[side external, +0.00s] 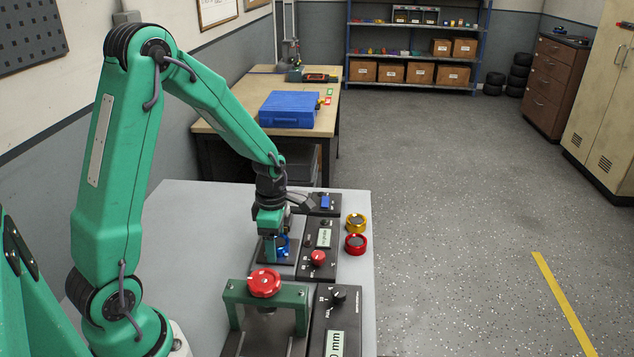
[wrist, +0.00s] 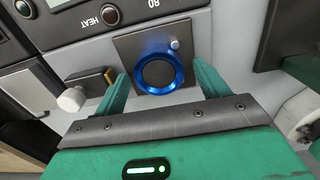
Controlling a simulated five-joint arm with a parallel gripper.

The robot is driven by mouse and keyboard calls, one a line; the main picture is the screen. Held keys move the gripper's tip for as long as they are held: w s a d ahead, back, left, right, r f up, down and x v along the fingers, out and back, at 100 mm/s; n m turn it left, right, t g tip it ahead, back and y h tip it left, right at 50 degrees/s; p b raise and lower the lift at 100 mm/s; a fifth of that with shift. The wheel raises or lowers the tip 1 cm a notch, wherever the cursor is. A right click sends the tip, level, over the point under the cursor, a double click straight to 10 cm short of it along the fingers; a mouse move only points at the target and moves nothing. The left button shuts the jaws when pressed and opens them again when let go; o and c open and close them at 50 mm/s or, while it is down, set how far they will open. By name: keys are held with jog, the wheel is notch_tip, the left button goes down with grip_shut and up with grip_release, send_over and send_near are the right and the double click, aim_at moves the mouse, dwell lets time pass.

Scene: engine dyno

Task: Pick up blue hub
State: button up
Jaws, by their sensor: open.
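The blue hub (wrist: 181,72) is a shiny blue ring with a dark centre, on a dark square plate (wrist: 125,48) in the wrist view. In the side view the hub (side external: 283,243) shows partly behind the gripper. My gripper (wrist: 163,78) is open and points at the hub, with one green finger on each side of its near part. In the side view my gripper (side external: 272,246) is low over the plate. The frames do not show clearly whether the fingers touch the hub.
A panel (side external: 318,238) with a red knob stands right of the plate. A green press frame (side external: 265,301) with a red handwheel is in front. Yellow (side external: 355,223) and red (side external: 355,244) round parts stand at the table's right edge. The grey table's left side (side external: 185,225) is clear.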

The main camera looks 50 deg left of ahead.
dwell(0.3)
jog(key=c, duration=1.1)
jog(key=shift+r, duration=0.2)
jog(key=shift+r, duration=0.45)
notch_tip(320, 180, up, 3)
jog(key=shift+d+r, duration=0.1)
jog(key=shift+d, duration=0.05)
jog(key=s+d+r, duration=0.1)
jog(key=d+r, duration=0.1)
jog(key=d, duration=0.1)
jog(key=s+d+r, duration=0.1)
jog(key=d+r, duration=0.1)
jog(key=d, duration=0.2)
jog(key=s+d+r, duration=0.1)
jog(key=d+r, duration=0.1)
jog(key=d, duration=0.2)
jog(key=shift+s+r, duration=0.1)
jog(key=shift+r, duration=0.2)
jog(key=shift+a, duration=0.1)
